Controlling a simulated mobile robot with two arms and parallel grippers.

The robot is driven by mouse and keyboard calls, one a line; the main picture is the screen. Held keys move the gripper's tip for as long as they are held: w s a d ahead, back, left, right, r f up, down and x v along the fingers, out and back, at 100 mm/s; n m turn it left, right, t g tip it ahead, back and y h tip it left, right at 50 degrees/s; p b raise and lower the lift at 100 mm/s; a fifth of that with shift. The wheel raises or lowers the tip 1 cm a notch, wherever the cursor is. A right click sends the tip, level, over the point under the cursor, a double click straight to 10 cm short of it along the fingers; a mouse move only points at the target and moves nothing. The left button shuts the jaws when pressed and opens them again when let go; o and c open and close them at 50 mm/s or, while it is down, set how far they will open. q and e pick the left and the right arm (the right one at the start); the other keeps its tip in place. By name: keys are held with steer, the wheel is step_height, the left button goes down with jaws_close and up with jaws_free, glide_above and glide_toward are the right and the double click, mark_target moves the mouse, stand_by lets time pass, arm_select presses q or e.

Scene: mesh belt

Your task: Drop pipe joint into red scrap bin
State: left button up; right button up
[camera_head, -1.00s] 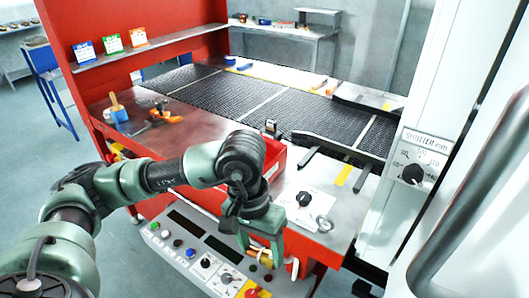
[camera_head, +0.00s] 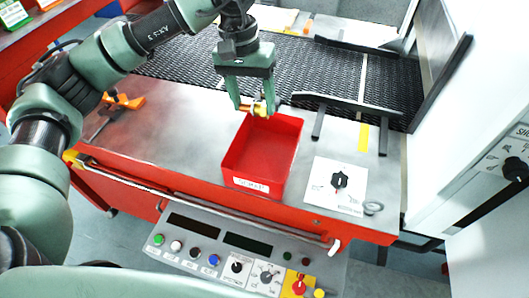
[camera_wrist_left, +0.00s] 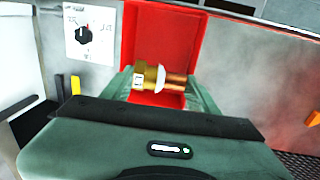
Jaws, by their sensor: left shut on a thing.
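The red scrap bin (camera_head: 262,152) stands open on the grey metal table near its front edge, with a white label on its front wall. My left gripper (camera_head: 258,106) is shut on the pipe joint (camera_head: 260,110) at the bin's back edge. In the left wrist view the pipe joint (camera_wrist_left: 160,79) shows a brass nut, a white ring and a copper end. It lies across between the fingers, with the red bin (camera_wrist_left: 160,40) behind it. I cannot tell exactly how high it is above the rim. My right gripper is not in view.
A black mesh belt (camera_head: 200,62) runs behind the bin. A dark guide bar (camera_head: 345,103) stands right of the gripper. A white dial plate (camera_head: 339,186) is right of the bin, an orange-handled tool (camera_head: 123,101) lies left, and a control panel (camera_head: 235,250) is in front.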

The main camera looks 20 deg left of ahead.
arm_select(q)
steer(key=shift+s+d+f, duration=0.1)
steer(key=shift+f, duration=0.4)
step_height(320, 180, down, 5)
steer(key=shift+r+b, duration=0.1)
steer(key=shift+b, duration=0.8)
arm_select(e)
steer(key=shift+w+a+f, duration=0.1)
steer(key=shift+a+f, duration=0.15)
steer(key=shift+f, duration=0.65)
arm_select(q)
steer(key=o, duration=1.7)
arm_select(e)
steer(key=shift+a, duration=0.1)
